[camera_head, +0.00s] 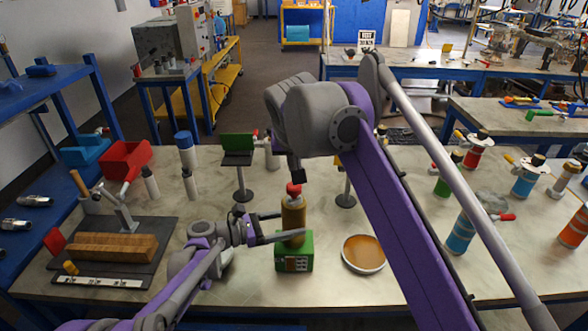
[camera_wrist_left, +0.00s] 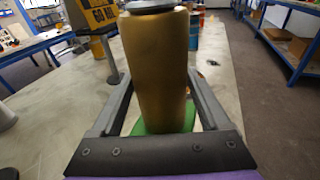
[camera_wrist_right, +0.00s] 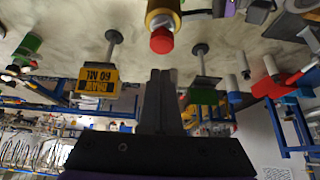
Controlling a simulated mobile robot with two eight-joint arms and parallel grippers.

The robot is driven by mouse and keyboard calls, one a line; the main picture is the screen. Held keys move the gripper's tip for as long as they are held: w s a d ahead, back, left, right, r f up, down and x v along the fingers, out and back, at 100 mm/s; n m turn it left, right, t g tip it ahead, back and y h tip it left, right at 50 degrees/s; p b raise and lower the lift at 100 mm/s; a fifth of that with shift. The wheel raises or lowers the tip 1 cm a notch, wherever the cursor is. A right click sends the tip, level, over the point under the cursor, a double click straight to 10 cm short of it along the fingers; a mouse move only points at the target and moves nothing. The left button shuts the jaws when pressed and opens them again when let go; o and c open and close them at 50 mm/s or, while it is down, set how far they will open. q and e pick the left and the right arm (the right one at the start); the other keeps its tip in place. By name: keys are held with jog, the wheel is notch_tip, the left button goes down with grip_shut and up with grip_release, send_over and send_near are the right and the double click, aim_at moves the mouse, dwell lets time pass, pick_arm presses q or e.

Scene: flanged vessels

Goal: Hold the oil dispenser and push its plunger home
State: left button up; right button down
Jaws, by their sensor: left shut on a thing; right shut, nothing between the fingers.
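The oil dispenser (camera_head: 293,221) is an amber-gold cylinder with a red plunger cap (camera_head: 294,189). It stands upright on or in a green block (camera_head: 293,255) with a small display on its front. My left gripper (camera_head: 281,228) is shut on the dispenser body from the left. In the left wrist view the gold body (camera_wrist_left: 158,70) fills the space between the two fingers. My right gripper (camera_head: 298,177) is above the red cap. In the right wrist view its closed, empty fingers (camera_wrist_right: 161,75) point toward the red cap (camera_wrist_right: 161,41), with a small gap apparent.
A shallow dish of amber liquid (camera_head: 364,254) sits right of the green block. A green sign on a stand (camera_head: 238,158) is behind. A dark mat with a wooden block (camera_head: 103,247) lies at left. Several coloured dispensers stand at right, including a blue one (camera_head: 460,234).

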jog(key=v, duration=1.2)
dwell(0.6)
